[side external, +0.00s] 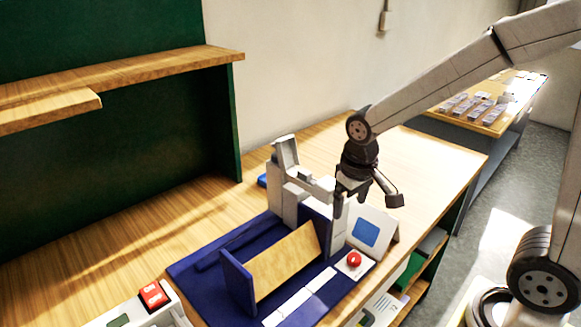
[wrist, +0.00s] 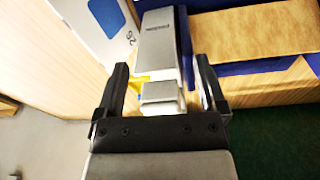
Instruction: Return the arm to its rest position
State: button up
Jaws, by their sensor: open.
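My gripper (side external: 366,194) hangs above the right part of the wooden table, at the end of my outstretched arm. It is open. In the wrist view my gripper (wrist: 161,64) has its two dark fingers apart, with a grey block-shaped part (wrist: 158,45) of a device seen between or beyond them; I cannot tell whether they touch it. In the side view the grey device (side external: 290,190) stands just left of my gripper and its arm-like part reaches toward the fingers. No marker of a rest position shows.
A blue base (side external: 205,272) carries a tilted wooden panel (side external: 285,262). A white board with a blue square (side external: 372,228) and a red button (side external: 354,259) stand near my gripper. A red switch (side external: 154,294) is front left. Shelves (side external: 130,80) rise at left. Bare tabletop (side external: 433,150) lies right.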

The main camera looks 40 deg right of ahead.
jog(key=s+f+n+t, duration=0.1)
jog(key=s+f, duration=0.4)
jog(key=shift+a+f+y, duration=0.3)
jog(key=shift+a, duration=0.1)
